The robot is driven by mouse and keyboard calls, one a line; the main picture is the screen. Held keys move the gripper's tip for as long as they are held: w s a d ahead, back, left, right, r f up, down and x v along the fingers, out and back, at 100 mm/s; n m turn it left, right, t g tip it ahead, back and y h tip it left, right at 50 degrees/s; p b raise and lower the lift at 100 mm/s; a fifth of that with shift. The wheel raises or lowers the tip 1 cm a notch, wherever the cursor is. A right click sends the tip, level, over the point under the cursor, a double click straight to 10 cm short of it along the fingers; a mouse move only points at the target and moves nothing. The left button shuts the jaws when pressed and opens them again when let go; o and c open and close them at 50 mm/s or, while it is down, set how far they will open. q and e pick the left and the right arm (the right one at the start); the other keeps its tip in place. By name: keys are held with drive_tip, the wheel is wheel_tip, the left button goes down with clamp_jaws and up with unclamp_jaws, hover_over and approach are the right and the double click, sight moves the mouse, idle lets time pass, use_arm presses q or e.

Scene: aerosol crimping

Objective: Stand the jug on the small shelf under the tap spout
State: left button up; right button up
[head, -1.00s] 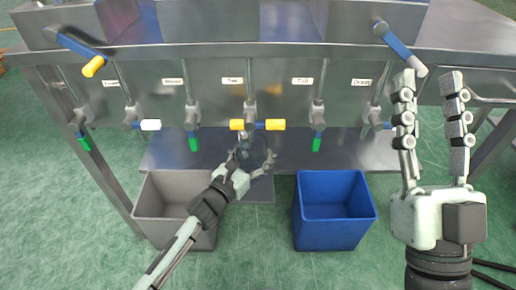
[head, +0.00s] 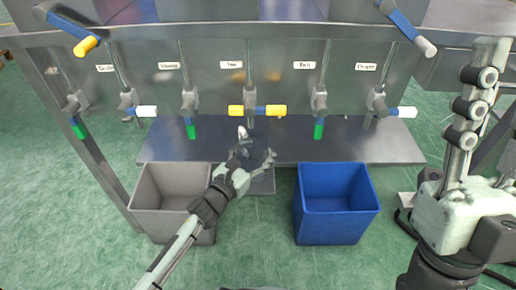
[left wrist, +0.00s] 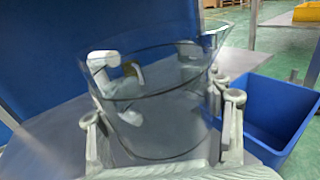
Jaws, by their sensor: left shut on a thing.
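The jug is clear glass. In the head view the jug (head: 256,148) is in my left gripper (head: 252,164), below the middle tap (head: 257,111) with the yellow-ended handle. In the left wrist view the jug (left wrist: 150,115) looks upright between the fingers of my left gripper (left wrist: 165,145), which is shut on it. The small shelf (head: 263,186) juts out below the jug at the front of the steel ledge. I cannot tell whether the jug's base touches it. My right gripper (head: 478,100) is raised at the far right, empty, fingers apart.
A grey bin (head: 146,198) stands left of the small shelf and a blue bin (head: 330,226) stands right of it. Other taps with coloured handles line the steel panel (head: 300,60). The wide ledge (head: 375,147) is bare on the right.

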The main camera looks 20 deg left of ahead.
use_arm(q)
drive_tip(key=shift+f+b, duration=0.55)
drive_tip(key=shift+b, duration=0.05)
drive_tip(key=o, duration=1.5)
drive_tip(key=shift+s, duration=0.1)
drive_tip(key=shift+v, duration=3.9)
